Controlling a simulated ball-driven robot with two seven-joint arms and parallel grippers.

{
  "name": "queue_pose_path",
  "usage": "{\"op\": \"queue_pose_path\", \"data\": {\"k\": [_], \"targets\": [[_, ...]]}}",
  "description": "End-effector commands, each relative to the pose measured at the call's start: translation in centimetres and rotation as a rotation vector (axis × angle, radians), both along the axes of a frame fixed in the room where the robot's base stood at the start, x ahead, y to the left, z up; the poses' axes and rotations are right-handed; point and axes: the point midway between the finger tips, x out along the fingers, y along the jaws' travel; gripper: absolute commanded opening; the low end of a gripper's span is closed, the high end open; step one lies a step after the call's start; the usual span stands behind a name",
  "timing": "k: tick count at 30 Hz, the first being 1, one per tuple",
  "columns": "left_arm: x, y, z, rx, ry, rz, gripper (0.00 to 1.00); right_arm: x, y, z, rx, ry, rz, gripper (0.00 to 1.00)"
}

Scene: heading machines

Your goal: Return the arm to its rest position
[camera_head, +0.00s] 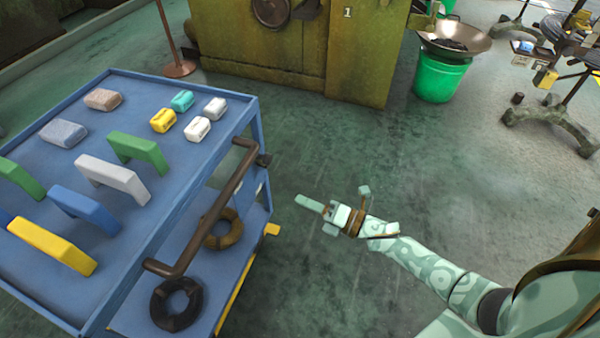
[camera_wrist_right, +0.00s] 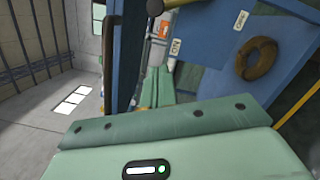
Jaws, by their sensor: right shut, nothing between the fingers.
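My right arm reaches in from the lower right in the head view. Its gripper (camera_head: 312,204) is shut and empty, over the open floor to the right of the blue cart (camera_head: 255,112). It points left toward the cart and appears apart from it. In the right wrist view, my pale green gripper body fills the lower part, with the cart's blue side and a brown ring (camera_wrist_right: 257,58) beyond it. My left gripper does not show in either view.
The cart top holds colored arches, small bars and blocks. A brown handle (camera_head: 215,215) sticks out on its right. Dark rings (camera_head: 177,303) lie on its lower shelf. An olive machine (camera_head: 300,45) and a green bucket (camera_head: 440,80) stand behind. Floor between is clear.

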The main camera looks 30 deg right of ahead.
Motion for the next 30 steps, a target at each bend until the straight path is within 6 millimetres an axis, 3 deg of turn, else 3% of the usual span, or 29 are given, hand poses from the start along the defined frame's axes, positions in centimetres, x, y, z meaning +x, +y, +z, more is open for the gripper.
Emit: {"op": "queue_pose_path", "data": {"k": [8,11,14,15,17,18,20,24,26,27,30], "targets": [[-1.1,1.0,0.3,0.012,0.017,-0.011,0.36,0.0,0.0,0.0,0.017,0.012,0.001,0.00],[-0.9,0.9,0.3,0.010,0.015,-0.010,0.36,0.4,-0.7,-0.9,0.091,0.103,-0.037,0.00],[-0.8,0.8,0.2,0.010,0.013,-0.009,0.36,0.7,-3.7,-5.0,0.277,0.349,-0.209,0.00],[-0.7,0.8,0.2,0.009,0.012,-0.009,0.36,-0.3,-5.1,-8.2,0.383,0.486,-0.319,0.00],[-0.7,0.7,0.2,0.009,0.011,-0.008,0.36,-3.1,-6.5,-13.0,0.517,0.663,-0.473,0.00],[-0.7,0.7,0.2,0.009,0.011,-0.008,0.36,-5.4,-7.2,-15.9,0.595,0.768,-0.574,0.00],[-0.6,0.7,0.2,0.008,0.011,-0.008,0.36,-9.3,-7.9,-19.8,0.692,0.902,-0.718,0.00],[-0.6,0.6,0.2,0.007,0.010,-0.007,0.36,-20.1,-8.3,-27.1,0.847,1.160,-1.042,0.00],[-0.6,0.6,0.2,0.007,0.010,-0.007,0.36,-25.2,-8.0,-29.3,0.891,1.251,-1.177,0.00],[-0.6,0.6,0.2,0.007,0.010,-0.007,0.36,-28.7,-7.7,-30.5,0.908,1.307,-1.264,0.00],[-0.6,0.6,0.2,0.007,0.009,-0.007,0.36,-37.0,-6.7,-32.5,0.925,1.425,-1.454,0.00]]}}
